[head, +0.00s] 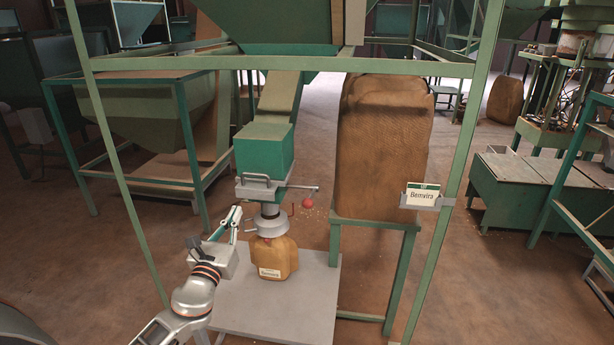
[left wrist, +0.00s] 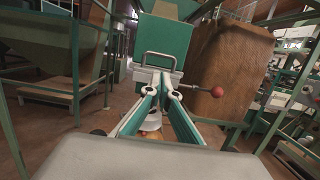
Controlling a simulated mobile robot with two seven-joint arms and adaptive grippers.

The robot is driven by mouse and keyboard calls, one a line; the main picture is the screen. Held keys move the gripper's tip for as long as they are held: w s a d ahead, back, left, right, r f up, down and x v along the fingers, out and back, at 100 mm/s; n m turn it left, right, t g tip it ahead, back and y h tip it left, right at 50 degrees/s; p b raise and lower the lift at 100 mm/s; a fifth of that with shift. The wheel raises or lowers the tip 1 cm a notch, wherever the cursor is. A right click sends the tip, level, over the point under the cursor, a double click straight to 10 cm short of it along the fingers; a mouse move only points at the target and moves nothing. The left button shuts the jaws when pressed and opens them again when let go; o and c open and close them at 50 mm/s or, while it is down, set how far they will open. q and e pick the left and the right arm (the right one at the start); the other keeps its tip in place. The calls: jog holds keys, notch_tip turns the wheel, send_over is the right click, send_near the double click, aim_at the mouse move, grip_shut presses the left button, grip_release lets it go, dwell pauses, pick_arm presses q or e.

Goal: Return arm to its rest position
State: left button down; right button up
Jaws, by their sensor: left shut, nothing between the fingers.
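My left arm reaches in from the lower left in the head view. Its gripper (head: 236,216) is beside the hopper outlet, left of the green spout box (head: 264,156), and is shut and empty. In the left wrist view the gripper's fingers (left wrist: 167,82) point at the metal slide gate and its handle. The lever with a red ball knob (head: 307,203) sticks out to the right of the gate; the knob also shows in the left wrist view (left wrist: 218,91). A tan labelled sack (head: 275,256) stands upright under the outlet. My right gripper is not in view.
The sack stands on a grey platform (head: 300,299). Green frame posts (head: 433,254) and a top crossbar surround the hopper. A large brown sack (head: 382,150) stands on a green stand behind. A "Bemvira" card (head: 422,195) sits on the right post.

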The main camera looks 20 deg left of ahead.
pick_arm(q)
jog(key=s+d+f+n+g+h, duration=0.1)
jog(key=s+d+f+n+g, duration=0.15)
jog(key=d+f+n, duration=0.35)
jog(key=s+d+f+n+g+h, duration=0.1)
jog(key=s+f+n, duration=0.25)
jog(key=f, duration=0.35)
jog(key=s+d+f+n+g+h, duration=0.1)
jog(key=s+d+f+n, duration=0.3)
jog(key=f, duration=0.3)
jog(key=s+d+f+n+g+h, duration=0.2)
jog(key=s+d+f+n, duration=0.3)
jog(key=s+d+n, duration=0.2)
jog(key=s+d+f+n+g+h, duration=0.2)
jog(key=s+d+f+n, duration=0.3)
jog(key=s+d+n, duration=0.2)
jog(key=shift+s+d+f+n, duration=0.15)
jog(key=shift+s+f+n, duration=0.2)
jog(key=shift+s+n, duration=0.6)
